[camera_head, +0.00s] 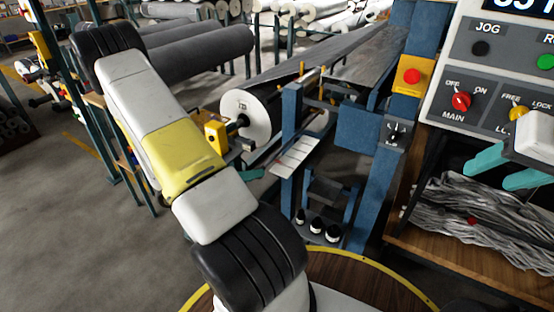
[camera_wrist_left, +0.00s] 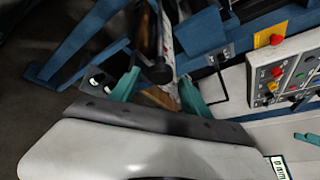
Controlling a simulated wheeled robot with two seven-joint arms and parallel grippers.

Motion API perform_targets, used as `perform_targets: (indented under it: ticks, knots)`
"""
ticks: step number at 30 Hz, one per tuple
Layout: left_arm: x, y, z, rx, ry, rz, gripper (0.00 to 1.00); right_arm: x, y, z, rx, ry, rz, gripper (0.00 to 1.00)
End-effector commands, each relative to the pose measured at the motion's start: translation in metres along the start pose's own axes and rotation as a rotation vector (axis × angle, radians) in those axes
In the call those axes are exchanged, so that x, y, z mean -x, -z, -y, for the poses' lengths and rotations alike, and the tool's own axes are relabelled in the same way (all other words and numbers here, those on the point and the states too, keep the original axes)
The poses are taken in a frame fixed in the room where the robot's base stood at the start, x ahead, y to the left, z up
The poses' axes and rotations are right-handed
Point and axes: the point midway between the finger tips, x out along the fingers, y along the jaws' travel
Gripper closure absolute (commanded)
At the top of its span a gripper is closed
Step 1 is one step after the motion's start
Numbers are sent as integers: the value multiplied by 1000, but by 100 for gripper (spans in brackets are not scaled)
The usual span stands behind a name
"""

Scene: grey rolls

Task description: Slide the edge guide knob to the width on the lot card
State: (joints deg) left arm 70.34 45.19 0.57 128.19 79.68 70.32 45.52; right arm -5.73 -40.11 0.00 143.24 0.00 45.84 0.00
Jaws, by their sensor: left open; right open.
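In the left wrist view the two teal fingers of my left gripper (camera_wrist_left: 158,92) are apart. A dark round knob-like part (camera_wrist_left: 158,73) shows between and just beyond them; I cannot tell whether they touch it. A pale strip with red marks (camera_wrist_left: 167,36) runs behind it. My right gripper (camera_head: 505,172) is open and empty at the right edge, before the control panel.
A control panel (camera_head: 470,75) with JOG and MAIN controls stands at the right. A red button on a yellow box (camera_head: 411,77) is beside it. Blue machine posts (camera_head: 289,150) and a white-ended roll (camera_head: 247,115) are close. Several bottles (camera_head: 317,226) stand low. Crumpled grey material (camera_head: 480,215) fills a wooden shelf.

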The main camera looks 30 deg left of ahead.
Motion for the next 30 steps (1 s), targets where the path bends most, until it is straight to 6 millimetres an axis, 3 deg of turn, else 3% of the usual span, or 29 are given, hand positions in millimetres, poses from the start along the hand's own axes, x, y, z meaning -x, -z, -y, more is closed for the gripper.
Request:
perform_targets:
  ticks: [3, 10, 30]
  knots:
    - [23, 0, -1, -2, -4, 1, 45, 0, 0, 0, 0, 0, 0, 49]
    - [51, 0, 0, -1, -1, 2, 45, 0, 0, 0, 0, 0, 0, 49]
    - [52, -2, 6, -27, 11, -18, 45, 0, 0, 0, 0, 0, 0, 49]
